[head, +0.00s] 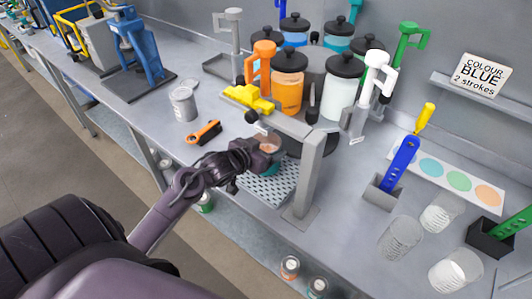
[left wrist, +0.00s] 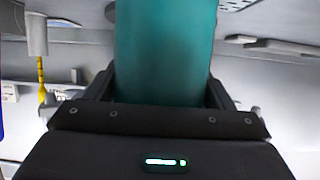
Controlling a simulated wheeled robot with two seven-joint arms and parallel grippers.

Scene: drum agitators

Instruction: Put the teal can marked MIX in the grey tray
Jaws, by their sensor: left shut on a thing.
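My left gripper (head: 266,148) is shut on the teal can (left wrist: 165,50). In the left wrist view the can stands between the two dark fingers, with plain teal side showing. In the head view the gripper hides most of the can; its open-looking pinkish top and a bit of teal show. No MIX mark is legible. The grey tray (head: 270,191), perforated, lies on the bench below the gripper, partly covered by it. I cannot tell whether the can touches the tray. My right gripper is not in view.
A grey post frame (head: 308,175) stands just right of the tray. Orange and white paint jars (head: 288,88) stand behind. Clear cups (head: 400,238) stand at right.

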